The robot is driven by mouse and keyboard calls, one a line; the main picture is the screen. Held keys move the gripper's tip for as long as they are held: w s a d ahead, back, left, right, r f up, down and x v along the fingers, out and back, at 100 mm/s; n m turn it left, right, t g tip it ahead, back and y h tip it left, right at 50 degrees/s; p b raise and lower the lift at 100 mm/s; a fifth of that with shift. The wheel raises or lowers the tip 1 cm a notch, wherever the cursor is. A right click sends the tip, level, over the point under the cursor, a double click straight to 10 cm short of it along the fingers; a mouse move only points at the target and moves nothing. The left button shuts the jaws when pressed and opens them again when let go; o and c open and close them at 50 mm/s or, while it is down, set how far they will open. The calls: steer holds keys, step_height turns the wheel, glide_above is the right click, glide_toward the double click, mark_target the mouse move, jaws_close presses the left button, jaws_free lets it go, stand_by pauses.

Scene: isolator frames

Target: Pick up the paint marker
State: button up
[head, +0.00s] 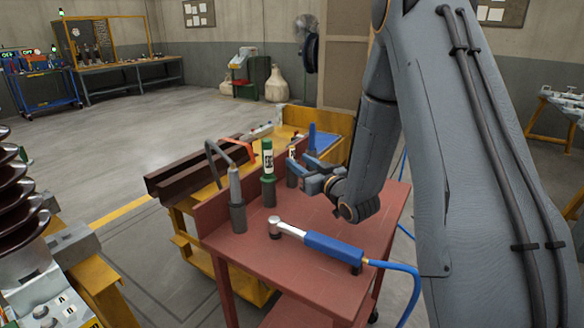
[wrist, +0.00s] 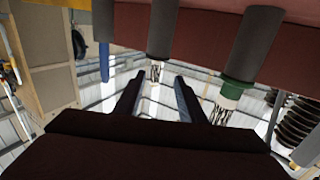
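Two marker-like items stand upright in dark holders on the red cart. One (head: 267,158) has a green top, a white label and a green collar; its green collar and white part show in the wrist view (wrist: 234,92). The other (head: 292,152) has a pale top and is partly behind my gripper; its striped end shows in the wrist view (wrist: 155,71). I cannot tell for certain which is the paint marker. My gripper (head: 299,173) is open, its fingers pointing at the second item. In the wrist view my gripper (wrist: 157,82) has this item's end between its fingertips, with gaps visible.
A hooked grey tool stands in a holder (head: 238,216) at the cart's left. A blue-handled tool (head: 333,246) with a blue hose lies across the front of the red cart (head: 285,285). A yellow bench (head: 335,122) with a blue object (head: 312,138) stands behind.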

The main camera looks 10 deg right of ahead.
mark_target(294, 157)
steer(key=shift+d+f+p+x, duration=0.1)
steer(key=shift+p+x, duration=0.05)
steer(key=shift+x, duration=0.9)
steer(key=shift+d+f+p+x, duration=0.1)
steer(key=shift+d+p+x, duration=0.1)
steer(key=shift+x, duration=0.85)
steer(key=shift+d+p+x, duration=0.1)
steer(key=shift+p+x, duration=0.05)
steer(key=shift+x, duration=0.9)
jaws_close()
